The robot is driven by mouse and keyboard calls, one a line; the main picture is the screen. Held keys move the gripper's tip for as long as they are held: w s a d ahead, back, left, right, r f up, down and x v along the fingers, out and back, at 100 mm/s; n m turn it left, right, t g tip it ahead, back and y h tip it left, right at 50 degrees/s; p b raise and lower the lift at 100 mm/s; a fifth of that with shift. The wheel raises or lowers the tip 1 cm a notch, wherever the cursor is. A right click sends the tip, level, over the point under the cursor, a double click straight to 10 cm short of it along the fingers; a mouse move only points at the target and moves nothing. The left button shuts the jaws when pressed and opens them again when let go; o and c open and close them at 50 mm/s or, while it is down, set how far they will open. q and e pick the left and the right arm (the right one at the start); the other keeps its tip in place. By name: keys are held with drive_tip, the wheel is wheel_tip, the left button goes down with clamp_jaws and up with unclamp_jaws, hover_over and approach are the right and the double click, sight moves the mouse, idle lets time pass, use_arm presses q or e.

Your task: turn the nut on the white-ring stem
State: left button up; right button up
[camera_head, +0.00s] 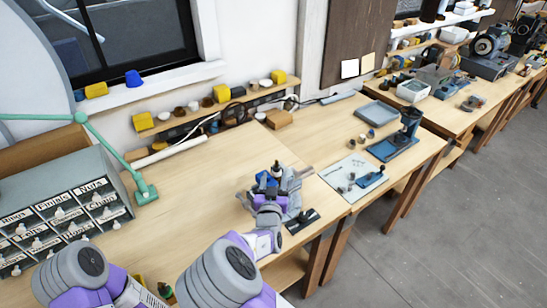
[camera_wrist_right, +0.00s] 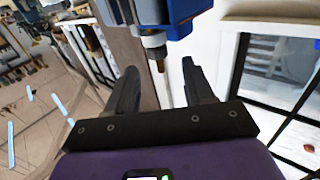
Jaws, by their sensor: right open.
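My right gripper (camera_head: 277,187) reaches over the workbench and shows small in the head view, beside a blue fixture (camera_head: 266,180). In the right wrist view its two dark fingers (camera_wrist_right: 158,70) are apart with a gap between them. A stem with a white ring (camera_wrist_right: 153,41) hangs from a blue body (camera_wrist_right: 170,10) at the top of that view. My left gripper is not in view.
A drawer cabinet (camera_head: 62,222) and a green lamp arm (camera_head: 108,152) stand at the left. A dark block (camera_head: 302,221) lies near the front edge. A white mat (camera_head: 341,184) with small parts lies to the right. The wood top (camera_head: 190,190) left of my gripper is clear.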

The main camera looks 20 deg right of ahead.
sight(276, 167)
drive_tip(key=x, duration=0.6)
drive_tip(key=shift+w+d+p, duration=0.15)
drive_tip(key=shift+w+p, duration=0.05)
drive_tip(key=shift+p, duration=0.15)
drive_tip(key=shift+c, duration=0.2)
drive_tip(key=c, duration=0.9)
drive_tip(key=shift+m+g+h+b, duration=0.55)
drive_tip(key=shift+m+h, duration=0.25)
drive_tip(key=shift+h, duration=0.4)
drive_tip(key=shift+r+m+g+h+p, duration=0.2)
drive_tip(key=shift+m+g+h+p, duration=0.3)
drive_tip(key=shift+m+h, duration=0.4)
drive_tip(key=shift+r+m+g+h+p, duration=0.1)
drive_tip(key=shift+m+g+h+p, duration=0.2)
drive_tip(key=shift+g+h+p, duration=0.25)
drive_tip(key=shift+m+g+h, duration=0.4)
drive_tip(key=shift+h, duration=0.15)
